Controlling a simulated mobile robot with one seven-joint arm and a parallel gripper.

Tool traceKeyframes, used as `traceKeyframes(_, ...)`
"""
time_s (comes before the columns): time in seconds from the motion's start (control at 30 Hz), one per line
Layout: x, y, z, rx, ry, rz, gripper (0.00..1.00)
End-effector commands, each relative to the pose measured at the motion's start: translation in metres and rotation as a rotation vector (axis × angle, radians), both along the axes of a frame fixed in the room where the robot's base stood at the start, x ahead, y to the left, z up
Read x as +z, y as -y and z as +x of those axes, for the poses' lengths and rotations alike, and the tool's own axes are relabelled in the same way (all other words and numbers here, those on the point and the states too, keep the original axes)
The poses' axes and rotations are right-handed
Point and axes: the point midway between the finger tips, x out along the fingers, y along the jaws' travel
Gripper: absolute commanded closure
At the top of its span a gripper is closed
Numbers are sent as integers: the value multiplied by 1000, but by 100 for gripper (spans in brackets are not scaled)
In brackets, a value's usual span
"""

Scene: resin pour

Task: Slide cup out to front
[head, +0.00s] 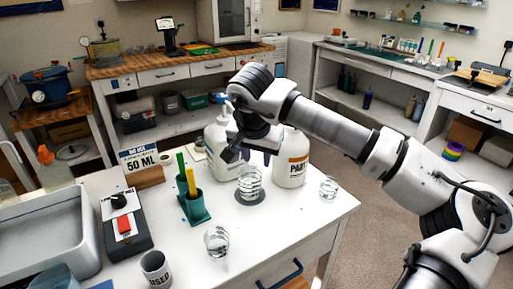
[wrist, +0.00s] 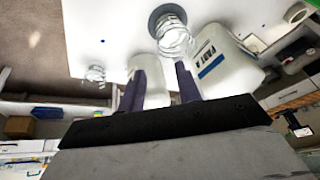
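A clear ridged cup (head: 250,184) stands upright on a dark round disc (head: 251,199) on the white table. It also shows in the wrist view (wrist: 174,40), just beyond my fingertips. My gripper (head: 252,156) is above and behind this cup, near its rim. In the wrist view my gripper (wrist: 161,68) has its two fingers apart with nothing held between them. A second clear cup (head: 217,241) stands near the table's front, and a third (head: 328,188) near the right edge. I cannot tell whether a finger touches the cup.
Two white bottles, a jug (head: 222,150) and a labelled one (head: 292,160), stand close behind the cup. A teal holder (head: 194,208) with sticks stands to the left. The table (head: 285,225) is clear at front right. A mug (head: 156,268) is at front left.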

Motion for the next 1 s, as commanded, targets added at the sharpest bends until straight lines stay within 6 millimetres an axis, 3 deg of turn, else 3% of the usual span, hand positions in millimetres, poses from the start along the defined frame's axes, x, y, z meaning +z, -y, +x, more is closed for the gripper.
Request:
traceKeyframes(0.47,-5,1,2,-2,-2,-2,66)
traceKeyframes(0.67,-32,3,13,-1,-3,-1,66)
traceKeyframes(1.0,-92,6,38,-2,-3,1,66)
